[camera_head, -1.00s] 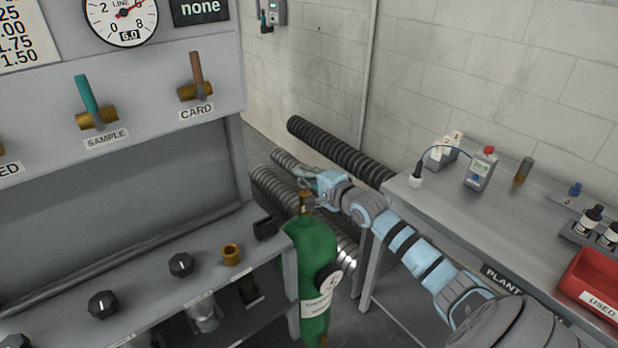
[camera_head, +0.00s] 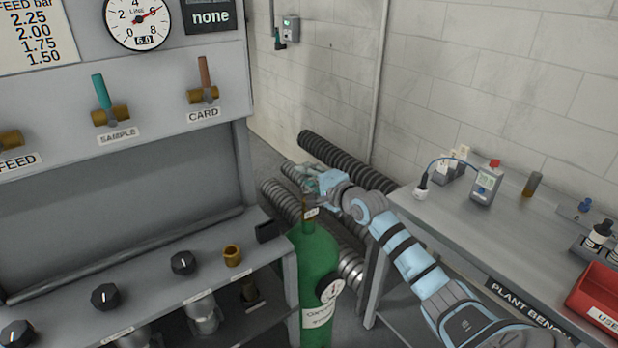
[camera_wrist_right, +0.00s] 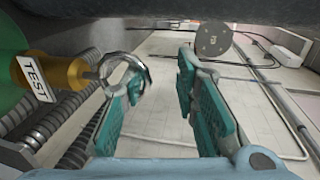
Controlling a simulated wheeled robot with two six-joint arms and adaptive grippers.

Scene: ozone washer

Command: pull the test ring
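The test ring (camera_wrist_right: 124,60) is a metal loop on a brass fitting (camera_wrist_right: 65,72) with a white TEST tag (camera_wrist_right: 34,76), on a green cylinder (camera_wrist_right: 10,55). In the head view the green cylinder (camera_head: 316,262) stands at the right end of the panel; the ring cannot be made out there. My right gripper (camera_head: 308,182) is just above the cylinder's top. In the right wrist view my right gripper (camera_wrist_right: 161,72) is open, with teal finger pads apart. The ring overlaps the left finger's tip; I cannot tell whether they touch. My left gripper is not in view.
A panel with the SAMPLE lever (camera_head: 103,100) and CARD lever (camera_head: 204,80) is on the left. A bench (camera_head: 450,222) with a meter (camera_head: 485,184) and a red bin (camera_head: 600,292) is on the right. Dark ribbed hose (camera_head: 345,160) lies behind my gripper.

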